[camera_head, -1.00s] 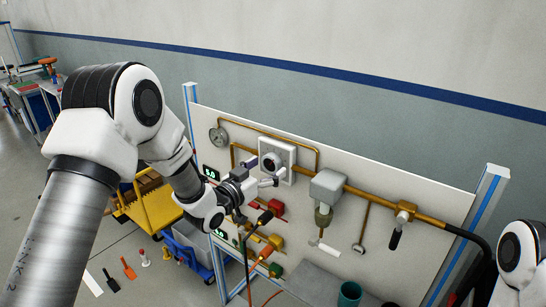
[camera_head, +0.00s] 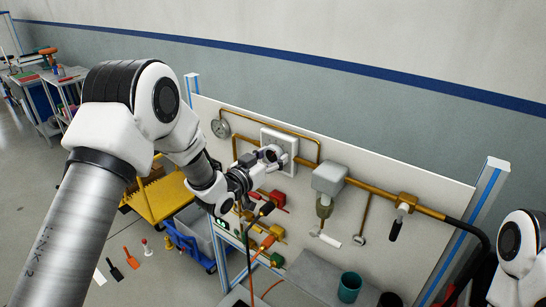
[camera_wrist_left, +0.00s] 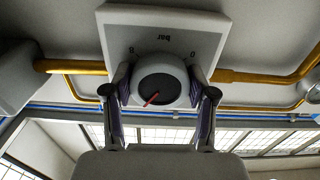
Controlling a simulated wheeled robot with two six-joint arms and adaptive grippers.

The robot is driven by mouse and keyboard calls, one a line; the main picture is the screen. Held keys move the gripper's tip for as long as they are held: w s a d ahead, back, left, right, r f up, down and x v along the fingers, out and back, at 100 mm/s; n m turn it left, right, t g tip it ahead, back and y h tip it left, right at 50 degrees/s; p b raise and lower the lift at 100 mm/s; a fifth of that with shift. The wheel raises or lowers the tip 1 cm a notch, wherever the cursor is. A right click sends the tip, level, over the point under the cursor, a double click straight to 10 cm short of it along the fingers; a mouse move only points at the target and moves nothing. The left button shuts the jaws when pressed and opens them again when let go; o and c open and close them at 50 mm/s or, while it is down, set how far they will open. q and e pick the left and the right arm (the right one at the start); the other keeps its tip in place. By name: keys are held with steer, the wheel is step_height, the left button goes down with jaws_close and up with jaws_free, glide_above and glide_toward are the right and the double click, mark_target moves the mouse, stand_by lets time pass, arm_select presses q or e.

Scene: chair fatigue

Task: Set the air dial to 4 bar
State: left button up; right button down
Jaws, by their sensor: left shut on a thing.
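The air dial is a round grey-white knob with a dark face and a red pointer (camera_wrist_left: 160,82). The pointer slants toward the lower left of that picture. In the head view the white plate (camera_head: 281,137) is on the panel, with the knob mostly hidden behind my gripper. My left gripper (camera_head: 270,155) is shut on the knob, one finger on each side. My right gripper is out of view; only part of that arm shows at the right edge.
Brass pipes (camera_head: 375,189) run along the white panel (camera_head: 440,195), with a round gauge (camera_head: 221,128) at left and a grey box (camera_head: 329,179) to the right. Red and yellow valves (camera_head: 270,198) lie just below my left gripper. A teal cup (camera_head: 350,287) stands lower right.

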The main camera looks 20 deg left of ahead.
arm_select(q)
steer(key=n+b, duration=0.1)
steer(key=n, duration=0.2)
steer(key=shift+f+b, duration=0.15)
steer(key=shift+b, duration=0.2)
steer(key=shift+n+b, duration=0.45)
steer(key=shift+n, duration=1.05)
steer(key=o, duration=1.2)
steer(key=shift+c, duration=0.2)
steer(key=v, duration=1.2)
steer(key=shift+d, duration=0.1)
